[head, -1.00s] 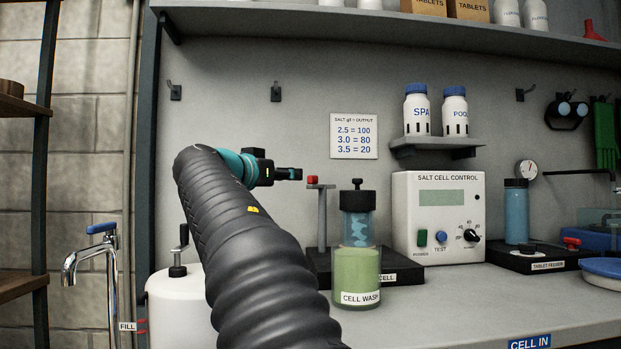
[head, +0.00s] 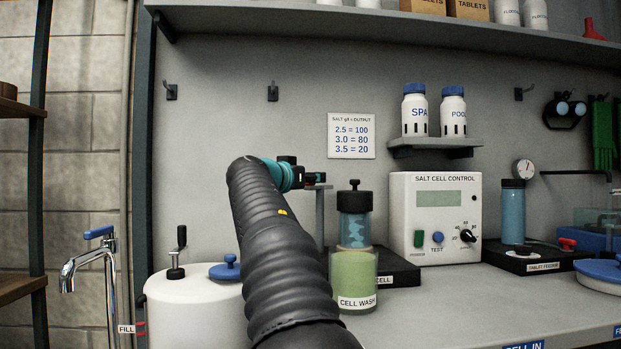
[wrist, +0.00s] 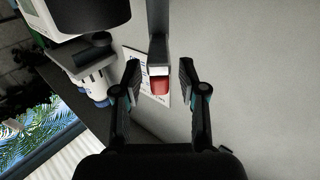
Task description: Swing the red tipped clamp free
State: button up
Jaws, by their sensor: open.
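The clamp's grey post (head: 320,215) rises from the dark cell stand (head: 398,274), behind the cell wash jar (head: 355,270). Its red tip is hidden behind my gripper (head: 316,178) in the head view. In the wrist view the red tip (wrist: 160,86), at the end of the grey clamp arm (wrist: 158,25), sits between the two fingers of my gripper (wrist: 160,76). The fingers are open, with a gap on each side of the tip. I see no contact.
The cell wash jar stands just in front of the clamp. The salt cell control box (head: 434,220) is to the right, below a small shelf of bottles (head: 434,145). A white tank (head: 190,310) with a blue knob (head: 225,270) is at left.

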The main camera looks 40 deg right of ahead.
grip_shut()
jog(key=shift+s+f+t+b, duration=0.1)
jog(key=shift+t+b, duration=0.2)
jog(key=shift+b, duration=0.05)
jog(key=shift+s+d+n+t+y+b, duration=0.15)
jog(key=shift+s+n+t+y+b, duration=0.1)
jog(key=shift+n+t+y+b, duration=0.35)
jog(key=shift+s+d+r+n+t+y+p, duration=0.1)
jog(key=shift+s+d+n+t+y+p, duration=0.1)
jog(key=shift+n+t+y+p, duration=0.4)
jog(key=shift+s+d+r+n+t+y+p, duration=0.15)
jog(key=shift+n+t+y+p, duration=0.1)
jog(key=shift+n+t, duration=0.45)
jog(key=shift+s+d+n+t+y+p, duration=0.15)
jog(key=shift+n+t+y+p, duration=0.25)
jog(key=shift+t, duration=0.4)
jog(key=shift+s+t+y, duration=0.1)
jog(key=shift+t+y, duration=0.15)
jog(key=shift+t, duration=0.05)
jog(key=shift+f+n+t+y+p, duration=0.2)
jog(key=shift+n+t+y+p, duration=0.3)
jog(key=shift+p, duration=0.6)
